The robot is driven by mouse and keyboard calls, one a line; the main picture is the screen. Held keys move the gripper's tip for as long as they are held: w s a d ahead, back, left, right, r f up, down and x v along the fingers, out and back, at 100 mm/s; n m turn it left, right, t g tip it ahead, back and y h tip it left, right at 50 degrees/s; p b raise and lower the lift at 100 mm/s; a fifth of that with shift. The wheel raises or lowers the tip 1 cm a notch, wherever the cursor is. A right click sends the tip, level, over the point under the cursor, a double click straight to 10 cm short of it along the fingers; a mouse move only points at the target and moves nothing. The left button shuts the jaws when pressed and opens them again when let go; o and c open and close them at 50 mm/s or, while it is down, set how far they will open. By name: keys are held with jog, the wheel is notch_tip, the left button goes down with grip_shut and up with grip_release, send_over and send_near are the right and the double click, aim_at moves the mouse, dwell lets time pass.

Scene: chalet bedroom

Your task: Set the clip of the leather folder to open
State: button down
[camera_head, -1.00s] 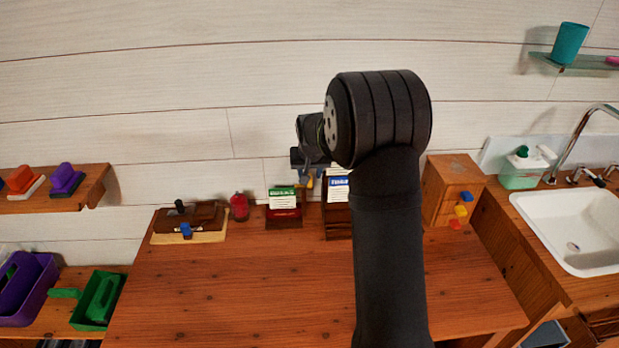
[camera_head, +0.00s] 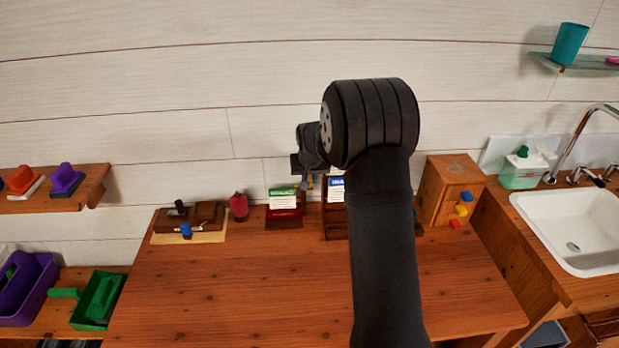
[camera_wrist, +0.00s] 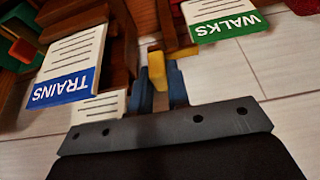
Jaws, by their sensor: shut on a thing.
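The likely leather folder is a brown item (camera_head: 208,213) on a pale board at the left rear of the table; a blue piece (camera_head: 185,230) and a shiny bit show at its front edge. Whether these are its clip, and whether that is open, is too small to tell. My gripper (camera_wrist: 160,88) is well to its right, in front of the card holders. In the wrist view its two blue fingers are shut on a small yellow piece (camera_wrist: 157,70) that reaches towards brown wood. In the head view, my arm partly hides this area.
The card holders carry a green-edged WALKS card (camera_wrist: 228,22) and a blue-edged TRAINS card (camera_wrist: 66,80). A red item (camera_head: 238,206) stands between folder and holders. A wooden box (camera_head: 440,195) with coloured knobs stands right. The table front (camera_head: 230,290) is clear.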

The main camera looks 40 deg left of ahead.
jog(key=shift+w+d, duration=0.7)
jog(key=c, duration=1.4)
grip_release()
jog(key=shift+o, duration=0.2)
jog(key=v, duration=1.7)
jog(key=shift+r, duration=0.2)
jog(key=shift+s+a+x, duration=0.15)
jog(key=shift+x, duration=2.75)
jog(key=shift+s+a+x, duration=0.1)
jog(key=shift+s+x, duration=0.1)
jog(key=shift+x, duration=2.7)
jog(key=shift+s+a+x, duration=0.15)
jog(key=shift+x, duration=2.75)
